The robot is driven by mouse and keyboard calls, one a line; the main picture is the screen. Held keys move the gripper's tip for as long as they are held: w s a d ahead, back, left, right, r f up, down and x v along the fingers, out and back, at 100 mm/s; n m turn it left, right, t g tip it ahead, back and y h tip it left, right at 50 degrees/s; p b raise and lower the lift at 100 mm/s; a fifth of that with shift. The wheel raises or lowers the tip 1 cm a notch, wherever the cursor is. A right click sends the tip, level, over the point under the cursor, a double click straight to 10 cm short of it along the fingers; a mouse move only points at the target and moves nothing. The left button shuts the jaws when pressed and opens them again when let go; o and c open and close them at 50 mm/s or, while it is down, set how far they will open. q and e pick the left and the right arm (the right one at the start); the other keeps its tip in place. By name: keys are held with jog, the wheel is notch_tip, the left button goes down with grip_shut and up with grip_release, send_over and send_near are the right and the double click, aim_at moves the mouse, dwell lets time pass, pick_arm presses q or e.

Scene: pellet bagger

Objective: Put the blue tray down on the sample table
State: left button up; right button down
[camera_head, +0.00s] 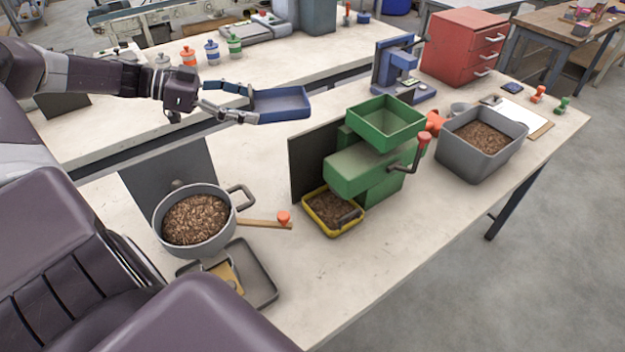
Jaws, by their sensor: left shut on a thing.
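The blue tray (283,103) is a shallow, empty rectangular tray in the upper left middle. My left gripper (247,104) comes in from the left and is shut on the tray's left end. It holds the tray in the air, seen against the gap between the near bench and the far table. Which table is the sample table I cannot tell; the pale far table (120,139) lies behind the tray. The tray looks roughly level. My right gripper is not in view.
The near bench (300,290) carries a grey pot (193,245) of pellets, a green machine (365,170), a yellow-rimmed tray (335,228) and a grey bin (448,158). Small coloured bottles (212,52) stand on the far table. Dark upright panels (165,175) rise from the near bench.

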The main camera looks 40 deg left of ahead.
pick_arm(q)
jog(key=f, duration=0.1)
jog(key=b, duration=0.2)
send_over(259, 177)
notch_tip(259, 177, down, 15)
jog(key=shift+r, duration=0.1)
notch_tip(259, 177, down, 5)
jog(key=shift+b, duration=0.35)
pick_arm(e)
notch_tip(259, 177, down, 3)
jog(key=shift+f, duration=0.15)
pick_arm(q)
jog(key=o, duration=1.3)
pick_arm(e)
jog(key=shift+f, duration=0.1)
pick_arm(q)
jog(key=shift+s+r, duration=0.1)
